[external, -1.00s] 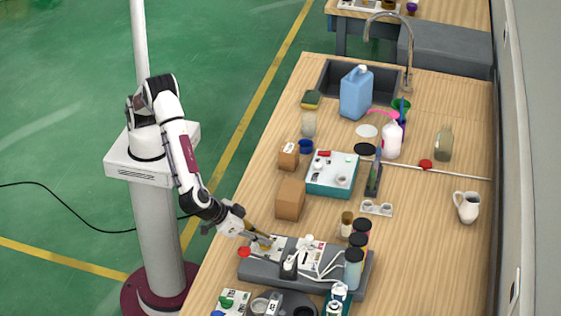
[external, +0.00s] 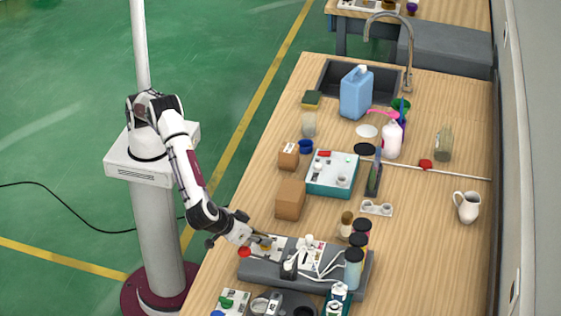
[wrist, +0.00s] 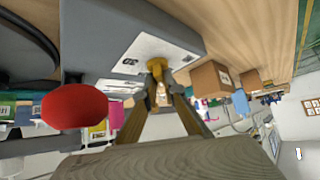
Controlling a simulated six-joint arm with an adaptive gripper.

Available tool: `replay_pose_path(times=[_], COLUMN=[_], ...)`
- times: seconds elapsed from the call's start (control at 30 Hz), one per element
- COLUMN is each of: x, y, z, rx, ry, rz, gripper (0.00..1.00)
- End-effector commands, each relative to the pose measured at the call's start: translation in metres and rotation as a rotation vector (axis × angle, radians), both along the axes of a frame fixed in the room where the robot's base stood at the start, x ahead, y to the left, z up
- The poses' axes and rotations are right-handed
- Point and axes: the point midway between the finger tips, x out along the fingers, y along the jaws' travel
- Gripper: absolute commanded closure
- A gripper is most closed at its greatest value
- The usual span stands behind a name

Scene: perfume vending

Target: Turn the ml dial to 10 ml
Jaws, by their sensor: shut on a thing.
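The perfume vending machine is a grey base (external: 255,272) with white panels on the near part of the table. In the wrist view, a brass-yellow dial (wrist: 158,65) sits on a white panel (wrist: 140,52) with small dark print. My gripper (wrist: 160,85) is shut on this dial, its two fingers on either side. In the external view my gripper (external: 262,240) reaches the left end of the machine from above. The dial's pointer and scale are too small or hidden to read.
A red button (wrist: 74,106) is close to my gripper in the wrist view; it also shows in the external view (external: 245,252). A brown box (external: 290,199) stands behind the machine. Several dark-capped bottles (external: 353,268) and tubes are at its right side.

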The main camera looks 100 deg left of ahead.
Motion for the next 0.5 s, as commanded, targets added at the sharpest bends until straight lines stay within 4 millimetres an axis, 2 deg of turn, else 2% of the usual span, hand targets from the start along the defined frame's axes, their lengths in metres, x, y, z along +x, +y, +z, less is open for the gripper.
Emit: replay_pose_path(times=[0.5], x=[0.0026], y=[-0.0013], z=[-0.0002], rx=[-0.003], ry=[-0.003], rz=[0.141], gripper=[1.00])
